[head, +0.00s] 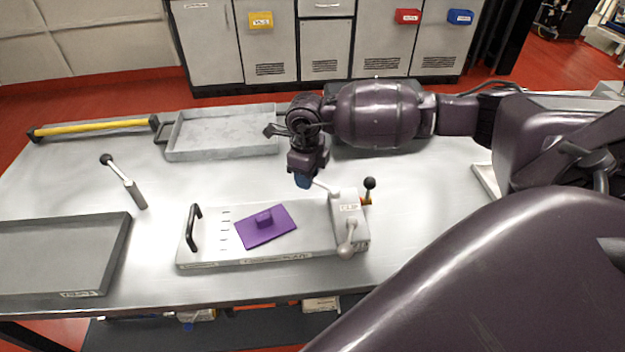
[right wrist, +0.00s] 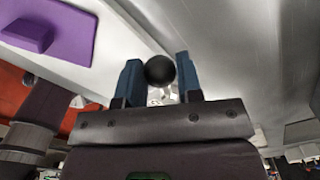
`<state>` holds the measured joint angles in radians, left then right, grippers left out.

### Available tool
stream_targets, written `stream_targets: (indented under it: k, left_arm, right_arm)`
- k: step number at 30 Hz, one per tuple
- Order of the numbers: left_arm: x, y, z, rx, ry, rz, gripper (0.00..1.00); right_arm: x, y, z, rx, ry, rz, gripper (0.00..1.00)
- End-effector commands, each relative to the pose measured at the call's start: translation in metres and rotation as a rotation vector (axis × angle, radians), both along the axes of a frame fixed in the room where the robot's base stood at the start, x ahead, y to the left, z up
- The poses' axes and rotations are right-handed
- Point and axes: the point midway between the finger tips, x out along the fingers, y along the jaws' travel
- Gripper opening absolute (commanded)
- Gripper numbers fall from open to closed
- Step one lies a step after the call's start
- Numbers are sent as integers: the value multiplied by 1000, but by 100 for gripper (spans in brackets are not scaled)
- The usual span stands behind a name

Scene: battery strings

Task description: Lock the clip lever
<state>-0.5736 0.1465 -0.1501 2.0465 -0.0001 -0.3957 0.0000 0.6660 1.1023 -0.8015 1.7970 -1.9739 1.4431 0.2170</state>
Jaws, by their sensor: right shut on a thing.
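A grey plate fixture (head: 310,225) lies on the table with a small block (head: 348,208) at its right end. A pale lever rod (head: 325,188) rises from the block towards my right gripper (head: 304,181). In the right wrist view, the blue fingers of my right gripper (right wrist: 159,82) are shut on the lever's black ball knob (right wrist: 160,70). The knob is hidden by the gripper in the head view. The block also bears a black-knobbed lever (head: 370,184) at its back right and a pale ball-ended handle (head: 347,245) in front. My left gripper is not in view.
A purple plate (head: 266,226) with a raised grip lies on the fixture, beside a black handle (head: 193,226). Grey trays stand at the back (head: 222,152) and left (head: 60,290). A loose black-knobbed tool (head: 128,184) and a yellow bar (head: 95,127) lie on the table.

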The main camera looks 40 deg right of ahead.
Motion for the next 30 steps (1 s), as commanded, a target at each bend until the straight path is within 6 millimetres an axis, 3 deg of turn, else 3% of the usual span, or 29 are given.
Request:
stream_targets:
  k: [30]
  left_arm:
    - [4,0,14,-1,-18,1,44]
  right_arm:
    - [7,-16,1,-2,-1,-233,8]
